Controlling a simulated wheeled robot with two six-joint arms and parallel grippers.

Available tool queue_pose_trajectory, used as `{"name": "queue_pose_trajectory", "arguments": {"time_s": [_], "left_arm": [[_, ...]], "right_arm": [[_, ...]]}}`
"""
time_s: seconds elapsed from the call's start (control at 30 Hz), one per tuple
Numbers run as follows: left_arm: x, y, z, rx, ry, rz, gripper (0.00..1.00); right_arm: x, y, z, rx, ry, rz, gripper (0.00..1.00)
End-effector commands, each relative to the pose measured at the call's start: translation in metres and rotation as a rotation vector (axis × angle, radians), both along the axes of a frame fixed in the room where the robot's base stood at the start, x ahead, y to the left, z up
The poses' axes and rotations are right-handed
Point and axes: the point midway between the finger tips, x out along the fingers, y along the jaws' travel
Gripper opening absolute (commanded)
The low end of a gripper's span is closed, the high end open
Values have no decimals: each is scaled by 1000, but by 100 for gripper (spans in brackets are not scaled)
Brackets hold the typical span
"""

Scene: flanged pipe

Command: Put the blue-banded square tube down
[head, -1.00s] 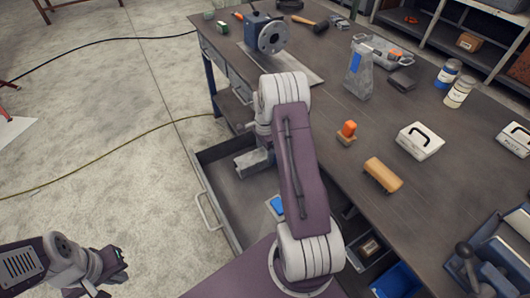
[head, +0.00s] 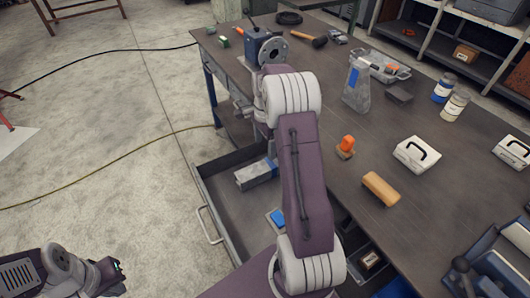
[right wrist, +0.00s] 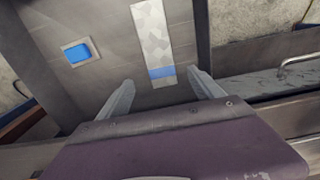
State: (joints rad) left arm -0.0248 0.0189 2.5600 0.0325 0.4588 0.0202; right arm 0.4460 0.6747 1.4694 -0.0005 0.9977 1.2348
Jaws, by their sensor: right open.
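The blue-banded square tube (head: 254,175) lies in the open drawer (head: 222,212), grey and speckled, with its blue band partly beside my right arm. In the right wrist view the tube (right wrist: 152,35) lies flat on the drawer floor, its banded end toward my right gripper (right wrist: 161,76). That gripper is open, with one finger on each side of the banded end and a gap to each. In the head view my right arm hides its fingers. My left gripper (head: 118,268) is at the lower left, away from the tube; its jaws are too small to read.
A small blue-topped block (head: 276,219) lies in the drawer, also seen in the right wrist view (right wrist: 78,53). The workbench (head: 330,200) above holds a vise (head: 266,47), an orange-handled stamp (head: 346,147), a tan block (head: 380,188) and a white case (head: 417,154).

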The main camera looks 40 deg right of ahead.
Motion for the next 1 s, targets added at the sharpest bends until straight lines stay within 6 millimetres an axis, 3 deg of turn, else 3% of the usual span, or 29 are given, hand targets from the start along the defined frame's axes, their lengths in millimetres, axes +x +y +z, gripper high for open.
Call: {"name": "queue_pose_trajectory", "arguments": {"time_s": [0.17,0.23,0.33,0.43,0.5,0.6,0.73,1.0], "left_arm": [[0,0,0,0,0,0,0],[0,0,0,0,0,0,0],[0,0,1,0,0,0,0],[0,0,0,0,0,0,0],[0,0,0,0,0,0,0],[0,0,0,0,0,0,0],[0,0,0,0,0,0,0],[0,0,1,0,0,0,0]], "right_arm": [[-1,2,4,0,0,13,76],[-4,19,7,-1,-6,113,76],[-25,73,12,-7,-26,455,76],[-65,130,12,-24,-54,885,76],[-97,159,10,-39,-71,1155,76],[-136,184,4,-60,-87,1451,76],[-162,196,-1,-75,-95,1637,76],[-165,197,-1,-74,-94,1659,76]]}}
